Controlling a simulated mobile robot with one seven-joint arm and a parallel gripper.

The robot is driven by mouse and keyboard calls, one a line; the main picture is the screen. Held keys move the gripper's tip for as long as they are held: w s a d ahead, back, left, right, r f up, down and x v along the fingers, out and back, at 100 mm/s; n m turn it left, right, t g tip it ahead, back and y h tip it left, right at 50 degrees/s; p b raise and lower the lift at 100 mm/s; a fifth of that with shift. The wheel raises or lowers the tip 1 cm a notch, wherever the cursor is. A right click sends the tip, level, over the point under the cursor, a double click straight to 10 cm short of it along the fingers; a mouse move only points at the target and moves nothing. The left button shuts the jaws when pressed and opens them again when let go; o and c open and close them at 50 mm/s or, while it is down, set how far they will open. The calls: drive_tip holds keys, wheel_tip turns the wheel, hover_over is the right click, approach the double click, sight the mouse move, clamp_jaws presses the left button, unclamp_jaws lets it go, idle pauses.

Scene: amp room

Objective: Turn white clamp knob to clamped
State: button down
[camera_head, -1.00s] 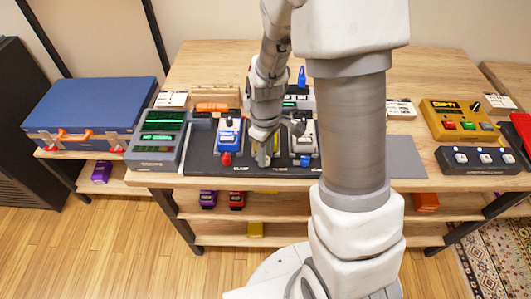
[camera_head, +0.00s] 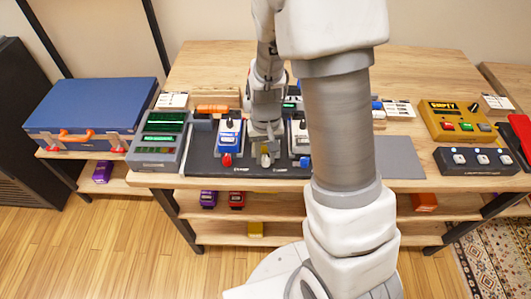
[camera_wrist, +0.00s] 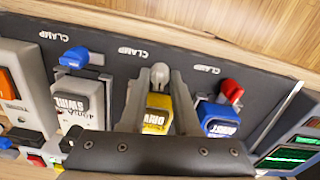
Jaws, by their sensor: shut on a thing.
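The white clamp knob (camera_wrist: 159,73) stands in front of the yellow pedal (camera_wrist: 157,112), on the dark board. It shows as a small pale lever in the head view (camera_head: 265,159). My gripper (camera_wrist: 159,82) reaches down over the yellow pedal. Its two fingers lie on either side of the pedal, and the tips flank the white knob. I take the gripper to be shut on the knob, though the contact is hard to see. In the head view my gripper (camera_head: 265,134) covers most of the yellow pedal.
A blue pedal with a red knob (camera_wrist: 231,90) and a white pedal with a blue knob (camera_wrist: 74,57) stand close on either side. The dark board (camera_head: 205,163) has a small clear strip at its front. A blue case (camera_head: 92,105) lies at the far left.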

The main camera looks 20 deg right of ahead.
sight(266, 157)
drive_tip(key=shift+m, duration=0.7)
drive_tip(key=c, duration=0.9)
unclamp_jaws()
wheel_tip(266, 157, up, 18)
drive_tip(key=p, duration=0.3)
drive_tip(key=shift+f, duration=0.25)
drive_tip(key=s+r+n+t, duration=0.1)
drive_tip(key=s+r+t, duration=0.1)
drive_tip(key=s+r, duration=0.2)
drive_tip(key=s+r+n+t, duration=0.1)
drive_tip(key=s+r, duration=0.3)
drive_tip(key=s, duration=0.1)
drive_tip(key=s+r+n+t+p, duration=0.1)
drive_tip(key=s+r+t, duration=0.1)
drive_tip(key=s+r, duration=0.2)
drive_tip(key=shift+s+r+t, duration=0.2)
drive_tip(key=shift+s+t, duration=0.1)
drive_tip(key=shift+s, duration=0.4)
